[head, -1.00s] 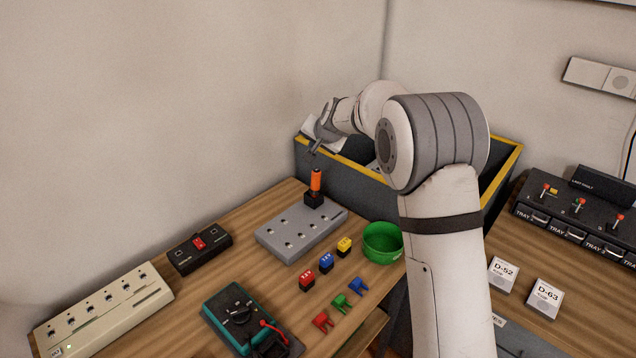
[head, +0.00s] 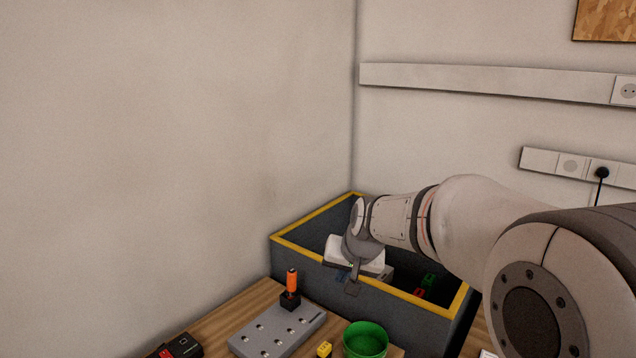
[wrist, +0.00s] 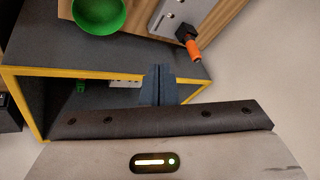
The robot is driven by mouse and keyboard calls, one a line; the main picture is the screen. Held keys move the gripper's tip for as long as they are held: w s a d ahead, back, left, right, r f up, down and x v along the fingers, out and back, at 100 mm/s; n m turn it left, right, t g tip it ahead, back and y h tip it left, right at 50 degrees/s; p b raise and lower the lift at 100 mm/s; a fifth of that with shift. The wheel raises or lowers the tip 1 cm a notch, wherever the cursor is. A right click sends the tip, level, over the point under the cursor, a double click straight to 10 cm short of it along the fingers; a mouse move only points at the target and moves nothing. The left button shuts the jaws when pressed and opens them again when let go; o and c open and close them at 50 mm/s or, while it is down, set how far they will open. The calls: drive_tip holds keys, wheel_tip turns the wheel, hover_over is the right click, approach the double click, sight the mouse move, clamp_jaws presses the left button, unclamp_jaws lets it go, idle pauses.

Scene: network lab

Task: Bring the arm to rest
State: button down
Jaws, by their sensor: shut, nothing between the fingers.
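My gripper (head: 352,290) hangs at the end of my raised arm, in front of the near wall of the dark grey bin with a yellow rim (head: 310,258). Its fingers point downward and are shut with nothing between them. In the wrist view my gripper (wrist: 160,68) shows as two dark fingers pressed together, overlapping the bin's yellow rim (wrist: 110,73). No object is held. Whether the fingers touch the bin cannot be told.
A grey block with holes (head: 278,330) carries an orange-handled tool (head: 292,280) standing upright. A green bowl (head: 365,340) and a yellow piece (head: 324,349) are near it. Green (head: 430,279) and red pieces lie inside the bin. The wall space at left is clear.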

drive_tip(key=s+d+f+g, duration=0.1)
drive_tip(key=s+d, duration=0.2)
drive_tip(key=s, duration=0.5)
drive_tip(key=s+d+f+n+g+h, duration=0.1)
drive_tip(key=s+d+f, duration=0.1)
drive_tip(key=s, duration=0.7)
drive_tip(key=s+d+f+g+h, duration=0.1)
drive_tip(key=s+d, duration=0.4)
drive_tip(key=s, duration=0.3)
drive_tip(key=shift+s+f, duration=0.15)
drive_tip(key=shift+s, duration=0.25)
